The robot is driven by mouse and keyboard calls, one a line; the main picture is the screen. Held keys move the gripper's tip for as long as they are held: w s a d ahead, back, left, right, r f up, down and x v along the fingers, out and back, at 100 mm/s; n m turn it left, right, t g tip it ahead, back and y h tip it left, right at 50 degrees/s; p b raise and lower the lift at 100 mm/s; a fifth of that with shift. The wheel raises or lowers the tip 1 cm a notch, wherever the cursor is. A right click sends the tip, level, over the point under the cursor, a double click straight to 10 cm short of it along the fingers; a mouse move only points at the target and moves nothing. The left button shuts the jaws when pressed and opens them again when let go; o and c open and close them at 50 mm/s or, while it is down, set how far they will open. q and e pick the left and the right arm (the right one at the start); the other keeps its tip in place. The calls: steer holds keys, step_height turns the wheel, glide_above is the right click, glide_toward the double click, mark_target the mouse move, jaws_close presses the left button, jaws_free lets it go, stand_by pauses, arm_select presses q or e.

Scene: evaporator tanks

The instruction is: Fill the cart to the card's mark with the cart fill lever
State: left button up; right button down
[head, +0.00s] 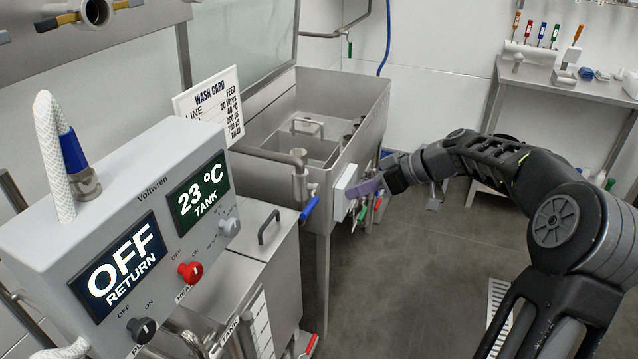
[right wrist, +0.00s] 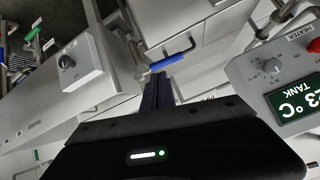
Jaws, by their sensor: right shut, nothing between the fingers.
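A blue lever (head: 309,208) sits on the pipe at the sink's near corner, above a steel lidded tank (head: 262,250); it also shows in the right wrist view (right wrist: 172,57). A red-handled and a green-handled lever (head: 376,203) are under the sink's front. The wash card (head: 210,102) stands behind the tank; its lower lines are partly hidden. My right gripper (head: 362,188) is shut and empty, in front of the white box on the sink's front. In the right wrist view its fingers (right wrist: 157,92) point toward the blue lever, apparently without holding it. I cannot tell which lever is the cart's. My left gripper is out of view.
A control box (head: 150,215) at the left reads OFF RETURN and 23 °C TANK, with red and black knobs. The steel sink (head: 350,120) fills the middle. A side table (head: 560,90) with tools stands at the back right. The floor (head: 410,260) between is open.

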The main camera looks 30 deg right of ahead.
steer(key=r, duration=0.2)
steer(key=r+n, duration=0.1)
steer(key=s+r+n+y, duration=0.1)
steer(key=r, duration=0.1)
steer(key=shift+r, duration=0.3)
steer(key=shift+w+a+f, duration=0.1)
steer(key=shift+a, duration=0.05)
steer(key=s+d+f+p+x, duration=0.1)
steer(key=f+p+x, duration=0.1)
steer(key=x, duration=1)
steer(key=shift+a+f+p, duration=0.25)
steer(key=shift+f+p, duration=0.1)
steer(key=shift+p, duration=0.1)
steer(key=shift+w, duration=0.15)
